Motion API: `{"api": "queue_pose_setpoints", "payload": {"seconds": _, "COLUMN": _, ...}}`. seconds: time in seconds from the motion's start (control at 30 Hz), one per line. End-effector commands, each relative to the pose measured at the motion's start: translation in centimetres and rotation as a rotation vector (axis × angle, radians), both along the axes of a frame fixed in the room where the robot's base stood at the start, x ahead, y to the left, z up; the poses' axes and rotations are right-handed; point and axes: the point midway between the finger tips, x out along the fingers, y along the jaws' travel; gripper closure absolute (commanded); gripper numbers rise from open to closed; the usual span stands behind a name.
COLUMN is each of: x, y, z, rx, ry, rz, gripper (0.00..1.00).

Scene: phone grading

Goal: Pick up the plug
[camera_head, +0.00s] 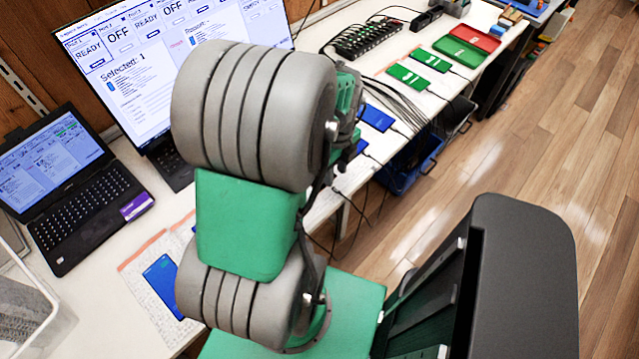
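My green and grey arm fills the middle of the view and hides part of the table. My gripper is not visible; the arm blocks the area where its end is. I cannot make out a plug for certain. A bundle of dark cables (402,102) runs over the table just right of my arm. A black multi-port hub (366,38) stands behind it, with cables around it. A blue phone (377,118) and two green phones (408,76) (431,60) lie near the table's right edge, with pale cables at their ends.
A laptop (80,208) and large monitor (120,75) stand at left. Another blue phone (163,284) lies on printed paper. A green tray (459,52) and red tray (474,37) lie at the back. A blue crate (428,160) sits below the table edge. Wooden floor (540,140) is clear at right.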

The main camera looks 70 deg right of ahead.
Motion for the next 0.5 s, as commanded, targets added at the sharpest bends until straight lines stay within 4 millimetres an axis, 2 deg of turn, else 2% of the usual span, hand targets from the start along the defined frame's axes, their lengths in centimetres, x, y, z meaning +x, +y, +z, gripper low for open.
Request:
{"api": "queue_pose_setpoints", "payload": {"seconds": 0.4, "x": -0.3, "y": -0.7, "z": -6.5, "rx": 0.004, "ry": 0.0, "rz": -0.003, "gripper": 0.63}}
{"api": "queue_pose_setpoints", "payload": {"seconds": 0.5, "x": -0.3, "y": -0.7, "z": -7.3, "rx": 0.001, "ry": 0.001, "rz": -0.001, "gripper": 0.63}}
